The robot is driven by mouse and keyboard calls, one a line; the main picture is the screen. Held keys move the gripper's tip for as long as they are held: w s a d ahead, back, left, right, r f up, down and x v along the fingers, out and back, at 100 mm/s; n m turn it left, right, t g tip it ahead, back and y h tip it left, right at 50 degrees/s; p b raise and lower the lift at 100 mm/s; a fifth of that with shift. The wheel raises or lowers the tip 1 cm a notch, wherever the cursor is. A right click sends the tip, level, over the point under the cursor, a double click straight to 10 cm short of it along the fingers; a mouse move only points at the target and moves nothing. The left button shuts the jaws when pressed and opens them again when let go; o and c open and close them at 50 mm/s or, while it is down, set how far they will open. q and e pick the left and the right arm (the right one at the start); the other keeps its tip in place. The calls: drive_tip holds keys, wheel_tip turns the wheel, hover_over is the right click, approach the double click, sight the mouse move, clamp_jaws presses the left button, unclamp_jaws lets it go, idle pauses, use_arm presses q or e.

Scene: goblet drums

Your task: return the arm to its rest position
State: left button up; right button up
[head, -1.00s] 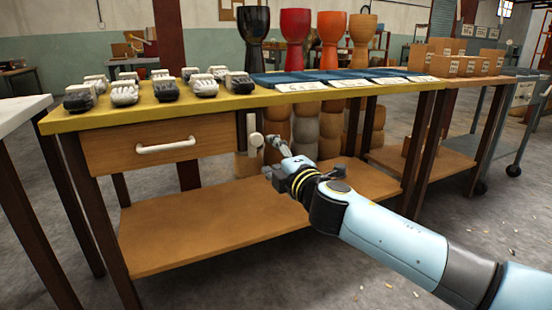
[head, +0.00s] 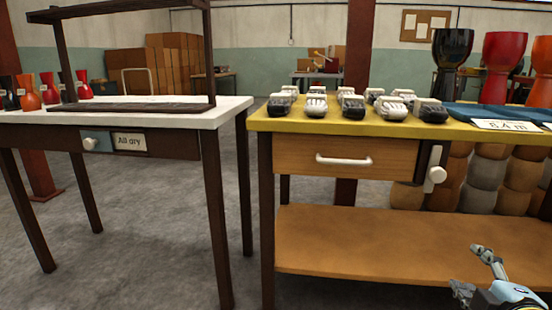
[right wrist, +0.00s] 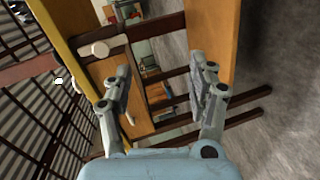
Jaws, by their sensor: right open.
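My right gripper (head: 474,272) shows at the lower right edge of the head view, in front of the yellow-topped bench's lower shelf. In the right wrist view my right gripper (right wrist: 165,95) has its two fingers spread apart with nothing between them. Most of the right arm is out of the head view. My left gripper is in neither view.
A white-topped table (head: 215,118) is at left.

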drive_tip(key=s+a+f+m+g, duration=0.1)
drive_tip(key=s+f+m+g, duration=0.3)
drive_tip(key=s, duration=0.4)
drive_tip(key=s+a+f+m+g, duration=0.25)
drive_tip(key=s+f+m, duration=0.2)
drive_tip(key=s, duration=0.25)
drive_tip(key=s+a+f+m+g+y, duration=0.4)
drive_tip(key=s+a+g, duration=0.25)
drive_tip(key=s, duration=0.55)
use_arm(q)
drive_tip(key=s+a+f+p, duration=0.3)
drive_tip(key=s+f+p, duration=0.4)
drive_tip(key=p, duration=0.6)
use_arm(e)
drive_tip(key=s+d+f, duration=0.2)
drive_tip(key=s+f, duration=0.4)
drive_tip(key=f, duration=0.2)
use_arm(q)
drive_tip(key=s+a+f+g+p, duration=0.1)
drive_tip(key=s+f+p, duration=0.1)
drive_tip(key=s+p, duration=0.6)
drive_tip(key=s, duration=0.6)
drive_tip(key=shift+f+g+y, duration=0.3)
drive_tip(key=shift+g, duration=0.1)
use_arm(e)
drive_tip(key=s+d+f+g, duration=0.1)
drive_tip(key=s, duration=1.3)
drive_tip(key=shift+s+d+h, duration=0.15)
drive_tip(key=shift+d+h, duration=0.15)
drive_tip(key=shift+c, duration=0.2)
